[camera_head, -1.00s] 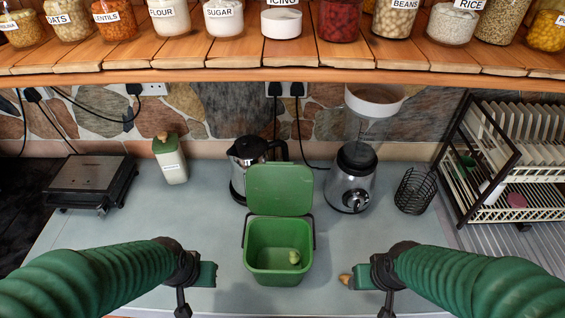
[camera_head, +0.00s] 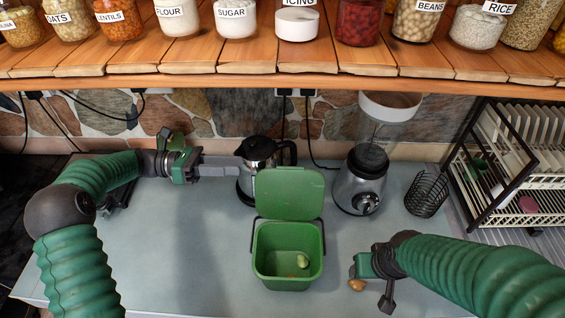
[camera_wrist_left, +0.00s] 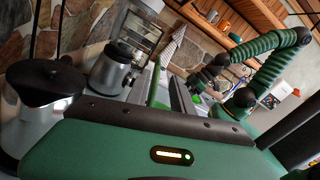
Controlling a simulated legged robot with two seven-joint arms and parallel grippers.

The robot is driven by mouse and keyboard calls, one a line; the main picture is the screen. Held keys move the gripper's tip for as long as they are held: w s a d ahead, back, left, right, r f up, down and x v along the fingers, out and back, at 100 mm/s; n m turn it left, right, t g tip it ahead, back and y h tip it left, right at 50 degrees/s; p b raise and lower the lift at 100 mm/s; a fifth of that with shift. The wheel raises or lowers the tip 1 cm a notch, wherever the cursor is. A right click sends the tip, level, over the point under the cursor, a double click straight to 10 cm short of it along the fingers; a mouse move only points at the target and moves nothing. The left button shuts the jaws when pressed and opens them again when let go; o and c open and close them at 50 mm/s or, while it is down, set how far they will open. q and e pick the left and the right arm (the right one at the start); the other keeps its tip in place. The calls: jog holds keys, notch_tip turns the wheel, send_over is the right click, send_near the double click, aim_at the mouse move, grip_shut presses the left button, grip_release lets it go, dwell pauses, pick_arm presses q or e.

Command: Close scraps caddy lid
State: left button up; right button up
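The green scraps caddy (camera_head: 288,280) stands on the counter at centre in the head view. Its lid (camera_head: 290,195) is open and stands up at the back edge. A pale green scrap (camera_head: 303,261) lies inside. My left gripper (camera_head: 238,166) is raised to the left of and behind the lid, pointing right towards the kettle, apart from the lid. Its finger opening does not show clearly. The left wrist view mostly shows its green body (camera_wrist_left: 150,150). My right gripper (camera_head: 358,266) is low, right of the caddy; its fingers are mostly hidden.
A kettle (camera_head: 259,152) stands behind the lid, close to my left gripper's tip. A blender (camera_head: 364,185), wire basket (camera_head: 427,194) and dish rack (camera_head: 500,215) stand to the right. A small brown item (camera_head: 356,285) lies by my right gripper. A jar shelf (camera_head: 270,62) hangs above.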

pick_arm(q)
jog(key=p, duration=0.2)
send_near(284, 167)
jog(key=d, duration=0.4)
jog(key=shift+w+d, duration=0.2)
jog(key=shift+d, duration=0.15)
jog(key=d+p, duration=0.1)
jog(key=d, duration=0.2)
jog(key=shift+d+f, duration=0.15)
jog(key=shift+d, duration=0.6)
jog(key=shift+d+f, duration=0.1)
jog(key=shift+d, duration=0.4)
jog(key=shift+c, duration=0.5)
jog(key=c, duration=0.5)
jog(key=shift+a, duration=0.1)
grip_shut()
pick_arm(e)
notch_tip(284, 167, up, 3)
jog(key=shift+w+d+r, duration=0.1)
jog(key=shift+r, duration=0.1)
pick_arm(q)
jog(key=shift+a, duration=0.15)
